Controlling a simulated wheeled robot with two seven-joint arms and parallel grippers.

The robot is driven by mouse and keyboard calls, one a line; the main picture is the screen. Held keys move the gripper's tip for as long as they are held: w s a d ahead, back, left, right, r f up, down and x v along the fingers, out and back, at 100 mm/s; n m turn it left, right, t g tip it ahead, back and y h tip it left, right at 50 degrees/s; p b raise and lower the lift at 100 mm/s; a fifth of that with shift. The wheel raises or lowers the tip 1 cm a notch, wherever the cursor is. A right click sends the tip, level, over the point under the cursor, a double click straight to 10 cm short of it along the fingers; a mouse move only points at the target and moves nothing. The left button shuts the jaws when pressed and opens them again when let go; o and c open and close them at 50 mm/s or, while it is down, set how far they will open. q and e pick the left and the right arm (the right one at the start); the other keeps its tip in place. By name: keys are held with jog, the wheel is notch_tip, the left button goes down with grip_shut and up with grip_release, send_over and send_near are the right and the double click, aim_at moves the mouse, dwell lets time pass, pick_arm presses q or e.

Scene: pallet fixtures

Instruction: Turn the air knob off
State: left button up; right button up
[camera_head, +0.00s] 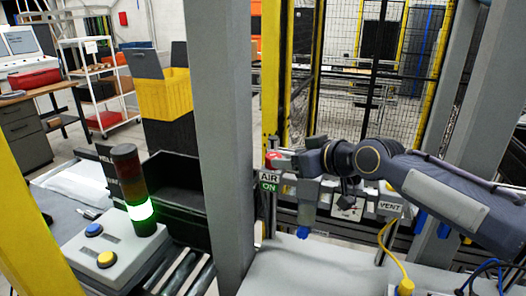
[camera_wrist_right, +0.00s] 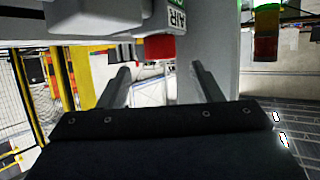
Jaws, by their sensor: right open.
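The red air knob (camera_head: 272,158) shows in the head view just above the "AIR ON" label (camera_head: 268,181), beside the grey post. My right gripper (camera_head: 284,161) reaches in from the right with its fingertips at the knob, which they partly hide. In the right wrist view the red knob (camera_wrist_right: 160,47) lies just beyond the gap between the two spread fingers of my right gripper (camera_wrist_right: 160,70). The gripper is open with nothing held. Whether a finger touches the knob cannot be told. My left gripper is not in view.
A grey post (camera_head: 222,130) stands left of the knob. A "VENT" label (camera_head: 389,206) is on the grey fixture to the right. A stack light (camera_head: 136,195) glows green on a box with blue and yellow buttons. A yellow cable (camera_head: 394,259) hangs in front.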

aim_at(274, 156)
jog(key=p+x, duration=0.2)
jog(key=x, duration=0.4)
jog(key=shift+a, duration=0.1)
jog(key=shift+w+a+f, duration=0.15)
jog(key=shift+w+a, duration=0.05)
jog(key=shift+w, duration=0.05)
jog(key=shift+c, duration=0.3)
